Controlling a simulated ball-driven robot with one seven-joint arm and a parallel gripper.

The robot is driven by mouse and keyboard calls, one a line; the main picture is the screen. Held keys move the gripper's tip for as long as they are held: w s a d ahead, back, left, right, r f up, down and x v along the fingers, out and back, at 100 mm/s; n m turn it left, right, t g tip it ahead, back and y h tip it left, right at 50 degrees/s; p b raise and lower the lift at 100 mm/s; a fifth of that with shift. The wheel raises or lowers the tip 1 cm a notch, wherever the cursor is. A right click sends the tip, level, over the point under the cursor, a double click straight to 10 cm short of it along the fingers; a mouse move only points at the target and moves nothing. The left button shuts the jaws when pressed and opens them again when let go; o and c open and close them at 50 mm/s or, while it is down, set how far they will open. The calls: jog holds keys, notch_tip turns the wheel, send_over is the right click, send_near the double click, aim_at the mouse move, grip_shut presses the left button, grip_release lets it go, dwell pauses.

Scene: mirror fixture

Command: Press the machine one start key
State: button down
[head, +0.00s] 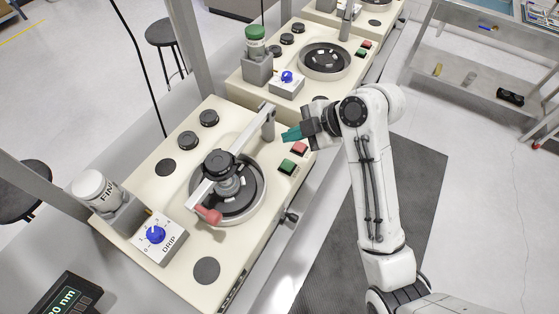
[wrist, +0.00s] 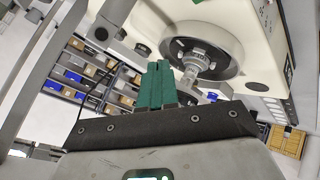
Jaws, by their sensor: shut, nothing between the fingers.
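The nearest cream machine (head: 140,190) has a green key (head: 288,166) and a red key (head: 300,149) side by side on its right edge. The fingertips are beside the red key, toward the back of the machine, and look apart from both keys. The fingers (wrist: 154,85) also show together in the wrist view, near a machine's round bowl (wrist: 215,72). I cannot pick out the keys in that view.
An arm with a black knob (head: 219,163) spans the near machine's round bowl, and a post (head: 268,124) stands close to my fingers. A second machine with its own keys (head: 362,48) is behind. A dark mat (head: 400,200) covers floor at right.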

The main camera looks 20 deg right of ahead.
aim_at(291, 166)
jog(key=shift+a+f, duration=0.1)
dwell(0.3)
notch_tip(291, 166, down, 9)
jog(key=b, duration=0.7)
jog(key=shift+r, duration=0.2)
dwell(1.6)
jog(key=shift+f+b, duration=0.3)
jog(key=shift+f, duration=0.1)
